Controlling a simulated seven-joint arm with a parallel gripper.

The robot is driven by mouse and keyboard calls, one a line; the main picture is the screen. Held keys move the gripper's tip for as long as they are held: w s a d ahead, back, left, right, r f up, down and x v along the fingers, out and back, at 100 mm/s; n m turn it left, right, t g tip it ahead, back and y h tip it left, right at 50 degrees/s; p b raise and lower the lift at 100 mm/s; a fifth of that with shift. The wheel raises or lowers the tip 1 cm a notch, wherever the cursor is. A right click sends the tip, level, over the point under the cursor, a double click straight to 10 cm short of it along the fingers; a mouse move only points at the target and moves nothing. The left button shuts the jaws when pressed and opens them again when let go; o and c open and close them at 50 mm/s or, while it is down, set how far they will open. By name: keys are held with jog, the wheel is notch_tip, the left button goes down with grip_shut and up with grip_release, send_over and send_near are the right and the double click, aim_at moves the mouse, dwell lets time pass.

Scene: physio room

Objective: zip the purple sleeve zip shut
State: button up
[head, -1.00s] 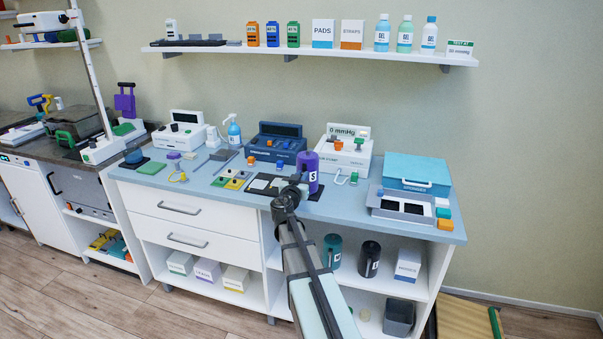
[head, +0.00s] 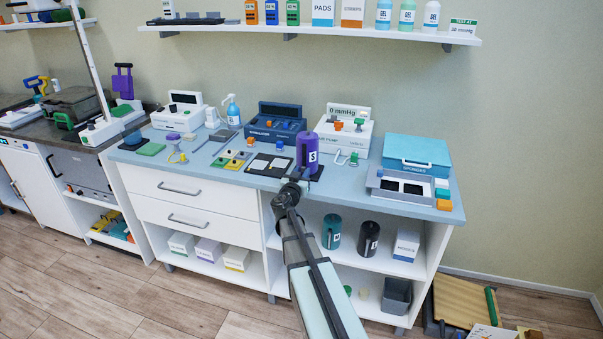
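The purple sleeve (head: 307,154), marked with a white S label, stands upright on a dark mat near the middle of the worktop (head: 226,183). Its zip is too small to make out in the head view. My gripper (head: 293,180) is at the worktop's front edge, just below and left of the sleeve in the picture. I cannot tell whether it touches the sleeve. Its fingers are too small and dark to tell whether they are open or shut.
The pump (head: 345,134) reading 0 mmHg stands behind the sleeve. A grey tray (head: 400,196) and blue box (head: 416,153) are to the right. White pads lie on a dark mat to the left. Teal (head: 331,231) and black (head: 368,238) sleeves stand on the shelf below.

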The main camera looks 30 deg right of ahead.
jog(key=shift+o, duration=0.9)
jog(key=shift+a+r, duration=0.1)
jog(key=v, duration=1.3)
jog(key=shift+s+a, duration=0.15)
jog(key=shift+s, duration=0.15)
